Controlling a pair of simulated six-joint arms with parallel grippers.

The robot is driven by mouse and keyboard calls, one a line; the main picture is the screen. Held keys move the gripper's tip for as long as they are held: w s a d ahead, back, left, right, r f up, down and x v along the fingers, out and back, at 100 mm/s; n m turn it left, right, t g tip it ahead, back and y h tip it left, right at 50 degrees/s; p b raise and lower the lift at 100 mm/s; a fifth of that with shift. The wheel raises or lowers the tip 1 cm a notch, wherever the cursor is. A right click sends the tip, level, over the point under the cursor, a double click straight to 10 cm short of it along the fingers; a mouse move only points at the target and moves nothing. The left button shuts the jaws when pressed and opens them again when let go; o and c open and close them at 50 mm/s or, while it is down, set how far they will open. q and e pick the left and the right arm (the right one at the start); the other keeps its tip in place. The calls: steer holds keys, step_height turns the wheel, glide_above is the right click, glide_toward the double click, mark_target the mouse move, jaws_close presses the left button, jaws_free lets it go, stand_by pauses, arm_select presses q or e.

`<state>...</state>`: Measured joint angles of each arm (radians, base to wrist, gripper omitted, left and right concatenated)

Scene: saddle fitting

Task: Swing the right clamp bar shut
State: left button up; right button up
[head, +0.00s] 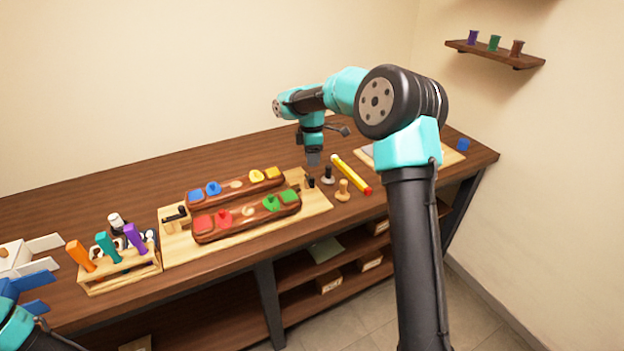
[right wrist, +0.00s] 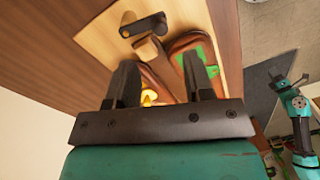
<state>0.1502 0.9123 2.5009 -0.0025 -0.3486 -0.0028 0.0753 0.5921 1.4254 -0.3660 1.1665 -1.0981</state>
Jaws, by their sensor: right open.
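The right clamp bar (right wrist: 143,25) is a short dark bar at the right end of the light wooden board (head: 318,205). In the right wrist view it lies beside a wooden block (right wrist: 150,50), clear of the saddle ends. In the head view it is small and partly hidden under my right gripper (head: 312,164). My right gripper points down above that end of the board. In the right wrist view its two fingers (right wrist: 160,82) are apart with nothing held, and the bar shows beyond their tips. Only part of my left arm shows at bottom left; its gripper is out of view.
Two brown saddles hold coloured pieces: the front one (head: 240,224) red and green, the back one (head: 228,195) blue and yellow. Tabletop behind the board is clear.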

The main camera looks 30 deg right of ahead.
mark_target(312, 178)
steer(key=f, duration=0.9)
steer(key=shift+s+a, duration=0.1)
steer(key=shift+s, duration=0.1)
steer(key=shift+r, duration=0.1)
jaws_close()
